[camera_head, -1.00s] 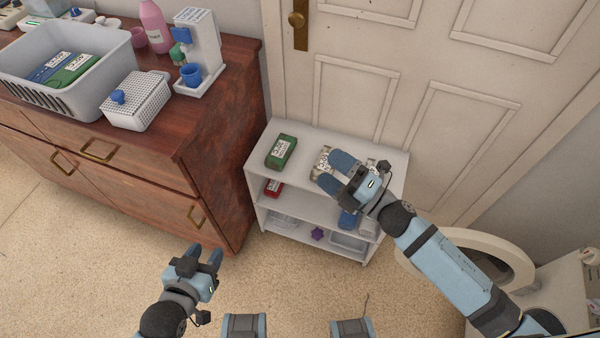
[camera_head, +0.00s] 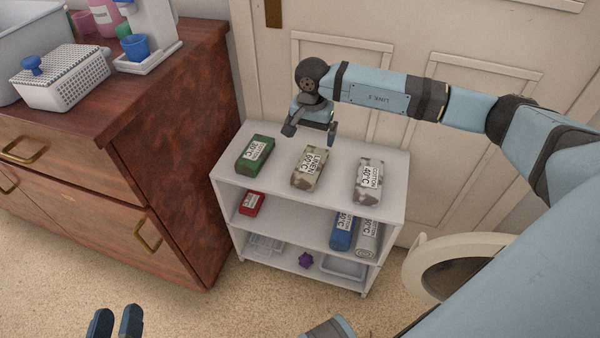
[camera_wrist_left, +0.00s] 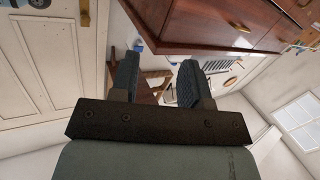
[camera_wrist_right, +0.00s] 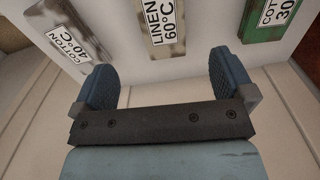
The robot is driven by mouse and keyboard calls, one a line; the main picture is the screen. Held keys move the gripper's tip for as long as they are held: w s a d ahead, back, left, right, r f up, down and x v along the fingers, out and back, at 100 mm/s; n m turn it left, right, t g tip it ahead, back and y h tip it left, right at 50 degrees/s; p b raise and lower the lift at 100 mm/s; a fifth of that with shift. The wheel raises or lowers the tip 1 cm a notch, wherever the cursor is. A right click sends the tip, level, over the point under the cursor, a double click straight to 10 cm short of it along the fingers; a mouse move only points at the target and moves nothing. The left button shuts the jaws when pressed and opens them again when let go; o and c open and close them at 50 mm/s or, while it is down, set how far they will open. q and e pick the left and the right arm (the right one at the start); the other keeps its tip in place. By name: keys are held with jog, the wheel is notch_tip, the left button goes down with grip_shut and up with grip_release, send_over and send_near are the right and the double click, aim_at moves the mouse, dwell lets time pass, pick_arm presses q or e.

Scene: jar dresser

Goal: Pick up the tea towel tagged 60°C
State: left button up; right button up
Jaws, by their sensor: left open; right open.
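My left gripper (camera_head: 116,322) is open and empty at the bottom left, over the floor, away from the shelf.
On the white shelf (camera_head: 400,187), a green towel (camera_head: 254,156) lies left and a COTTON 40°C towel (camera_head: 368,182) right. Lower levels hold a red packet (camera_head: 252,204) and blue roll (camera_head: 343,232). A wooden dresser (camera_head: 170,150) stands left. A door (camera_head: 420,60) is close behind.

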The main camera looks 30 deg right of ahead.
aim_at(310, 164)
notch_tip(310, 164, down, 8)
jog(key=shift+r+b, duration=0.1)
jog(key=shift+b, duration=0.65)
notch_tip(310, 164, down, 5)
jog(key=shift+w+f+b, duration=0.1)
jog(key=shift+w+b, duration=0.05)
jog(key=shift+b, duration=0.85)
pick_arm(q)
jog(key=r, duration=0.1)
jog(key=d+r+t+h, duration=0.1)
jog(key=r, duration=0.1)
jog(key=d+r+t+h, duration=0.1)
jog(key=r, duration=0.1)
jog(key=shift+s, duration=0.1)
pick_arm(e)
jog(key=c, duration=0.9)
